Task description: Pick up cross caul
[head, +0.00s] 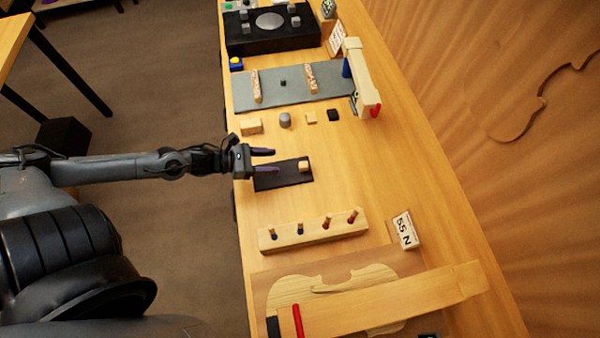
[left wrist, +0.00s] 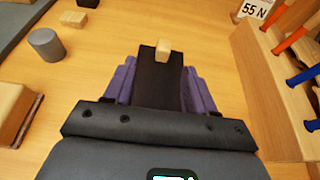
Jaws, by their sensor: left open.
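A small light wooden block (head: 303,166) sits on a dark mat (head: 270,181) near the bench's left edge; I cannot tell for sure whether it is the cross caul. In the left wrist view the block (left wrist: 162,52) stands at the far end of the mat, ahead of my fingers. My left gripper (head: 268,161) is open and empty, its two purple fingers apart over the near part of the mat and pointing toward the block. Block and fingers appear apart. My right gripper is not in view.
Behind the mat stand a wooden block (head: 251,127), a grey cylinder (head: 285,120) and a black block (head: 333,115). In front is a peg rack (head: 312,230) with several pegs, then a violin plate (head: 290,290). Bench right of the mat is clear.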

